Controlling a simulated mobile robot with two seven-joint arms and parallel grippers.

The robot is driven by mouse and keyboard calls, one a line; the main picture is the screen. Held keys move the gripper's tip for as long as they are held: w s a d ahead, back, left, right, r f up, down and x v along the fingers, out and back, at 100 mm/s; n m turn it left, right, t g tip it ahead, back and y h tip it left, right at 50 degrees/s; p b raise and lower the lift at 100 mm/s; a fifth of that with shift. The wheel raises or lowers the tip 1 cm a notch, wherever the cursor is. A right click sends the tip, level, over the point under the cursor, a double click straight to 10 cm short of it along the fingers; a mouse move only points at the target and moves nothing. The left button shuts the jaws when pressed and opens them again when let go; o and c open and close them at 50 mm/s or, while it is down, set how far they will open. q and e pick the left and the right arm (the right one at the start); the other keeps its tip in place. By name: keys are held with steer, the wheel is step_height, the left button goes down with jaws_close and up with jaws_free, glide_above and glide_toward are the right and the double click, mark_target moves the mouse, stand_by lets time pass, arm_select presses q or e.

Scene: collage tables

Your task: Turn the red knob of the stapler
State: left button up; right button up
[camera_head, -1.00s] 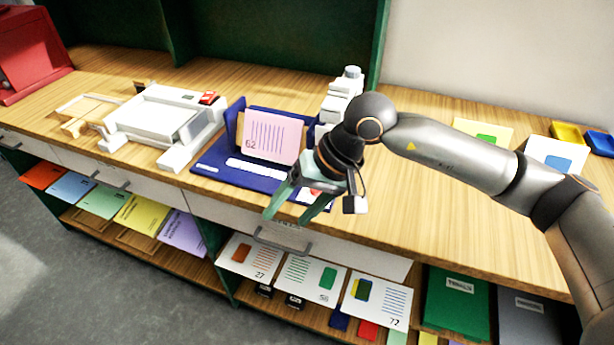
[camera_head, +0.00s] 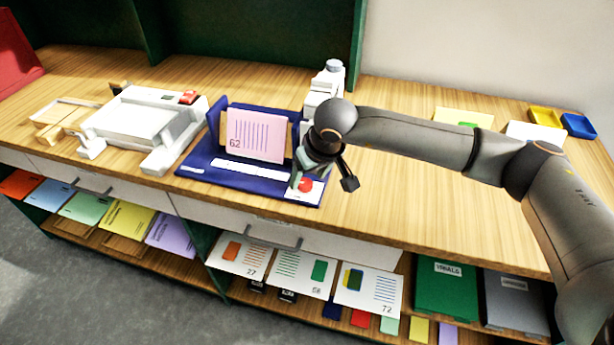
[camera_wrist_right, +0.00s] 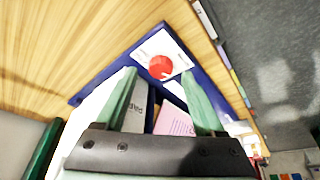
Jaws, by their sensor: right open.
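The stapler has a blue base (camera_head: 193,163) on the table, with a pink card marked 62 (camera_head: 257,135) standing on it and a white upright part (camera_head: 324,88) behind. Its red knob (camera_head: 305,185) sits on a white plate at the base's right front corner. My right gripper (camera_head: 302,175) is just above this corner and partly hides the plate. In the right wrist view the knob (camera_wrist_right: 161,67) shows at the tips of the two green fingers (camera_wrist_right: 159,74), which are apart and empty. I cannot tell whether they touch it. My left gripper is not in view.
A white machine (camera_head: 140,118) with a red switch stands left of the stapler. Yellow (camera_head: 545,116) and blue (camera_head: 578,125) trays are at the far right. The table right of the stapler is largely clear. Numbered cards (camera_head: 240,257) lie on the shelf below.

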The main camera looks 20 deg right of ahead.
steer(key=shift+x, duration=1.05)
jaws_close()
